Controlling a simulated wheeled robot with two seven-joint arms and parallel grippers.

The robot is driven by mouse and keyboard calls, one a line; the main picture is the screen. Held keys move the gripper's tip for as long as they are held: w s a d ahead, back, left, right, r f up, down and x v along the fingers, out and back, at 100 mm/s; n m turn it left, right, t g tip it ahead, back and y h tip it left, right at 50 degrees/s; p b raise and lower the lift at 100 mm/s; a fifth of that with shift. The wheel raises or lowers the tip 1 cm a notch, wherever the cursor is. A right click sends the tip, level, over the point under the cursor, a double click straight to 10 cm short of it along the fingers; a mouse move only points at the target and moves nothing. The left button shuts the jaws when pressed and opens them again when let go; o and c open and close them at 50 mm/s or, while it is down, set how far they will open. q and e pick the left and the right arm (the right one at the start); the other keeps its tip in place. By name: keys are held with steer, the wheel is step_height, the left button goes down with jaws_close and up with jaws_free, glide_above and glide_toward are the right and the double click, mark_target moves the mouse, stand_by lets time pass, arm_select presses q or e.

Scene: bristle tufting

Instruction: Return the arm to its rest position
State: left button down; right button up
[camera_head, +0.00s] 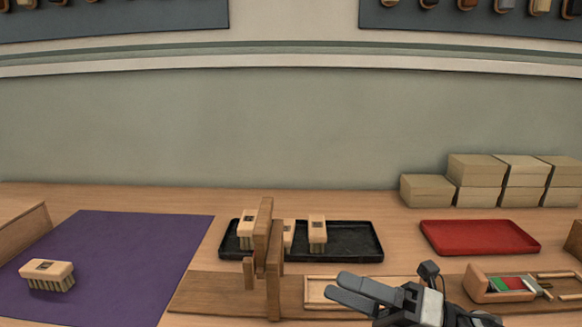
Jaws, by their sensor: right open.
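My right gripper (335,284) comes in from the bottom right. It is open, with its dark grey fingers pointing left. Nothing shows between the fingers. It is in front of a shallow wooden tray (316,289) on the wooden base board and hides part of it. My left gripper and arm are not in view.
An upright wooden fixture (268,262) stands left of my gripper. Behind it, a black tray (358,243) holds several brushes. One brush (47,274) lies on a purple mat (140,250). A red tray (480,237), stacked boxes (475,171) and a wooden holder (482,288) are at right.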

steer(key=d+f+m+t+h+p, duration=0.15)
steer(key=f+m+t+h, duration=0.4)
steer(key=m, duration=0.75)
steer(key=d+f+m+t+h+p, duration=0.15)
steer(key=f+m+t+h, duration=0.4)
steer(key=m, duration=0.75)
steer(key=s+d+f+m+g+h, duration=0.2)
steer(key=s+f+m+g+h, duration=0.3)
steer(key=s+f+m, duration=0.6)
steer(key=shift+s+d+f+g+h, duration=0.25)
steer(key=shift+s+f+g+h, duration=0.2)
steer(key=shift+s, duration=0.45)
